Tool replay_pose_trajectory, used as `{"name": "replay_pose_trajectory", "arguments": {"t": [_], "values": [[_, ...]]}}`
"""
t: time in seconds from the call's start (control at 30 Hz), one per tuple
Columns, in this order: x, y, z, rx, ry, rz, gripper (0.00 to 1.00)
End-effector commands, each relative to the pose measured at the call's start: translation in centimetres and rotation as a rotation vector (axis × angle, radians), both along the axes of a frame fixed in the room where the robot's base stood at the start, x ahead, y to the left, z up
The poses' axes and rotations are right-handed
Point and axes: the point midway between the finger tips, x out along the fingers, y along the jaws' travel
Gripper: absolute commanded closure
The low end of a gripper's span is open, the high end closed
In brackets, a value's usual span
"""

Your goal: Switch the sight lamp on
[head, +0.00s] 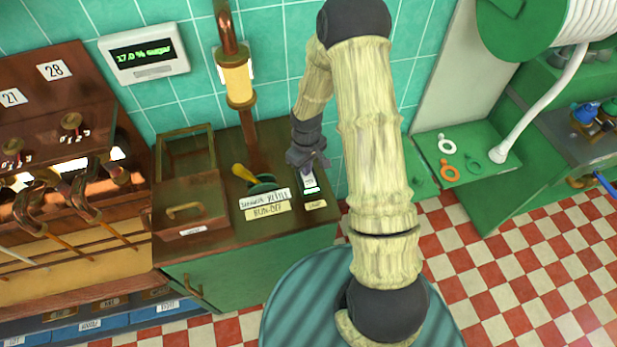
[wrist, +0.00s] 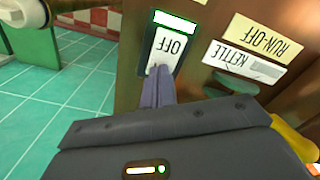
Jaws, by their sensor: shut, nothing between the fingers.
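The switch (head: 309,182) is a small white plate on the brown counter top, and it also shows in the wrist view (wrist: 167,48). Its face reads OFF, upside down in the wrist view, with a green-edged white bar at one end. My gripper (head: 308,166) is shut and empty, pointing down at the switch. In the wrist view the closed fingertips (wrist: 156,72) are at the plate's edge by the OFF lettering; I cannot tell whether they touch it. A cream-coloured sight section (head: 238,82) sits in the copper pipe behind.
KETTLE and RUN-OFF labels (head: 268,211) lie beside a yellow-handled lever (head: 245,174).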

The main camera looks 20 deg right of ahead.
Motion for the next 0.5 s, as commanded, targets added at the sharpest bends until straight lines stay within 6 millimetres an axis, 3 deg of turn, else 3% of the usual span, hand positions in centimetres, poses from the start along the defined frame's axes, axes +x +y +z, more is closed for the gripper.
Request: {"name": "replay_pose_trajectory", "arguments": {"t": [0.5], "values": [[-0.1,0.0,2.9,0.0,0.002,0.0,1.0]]}}
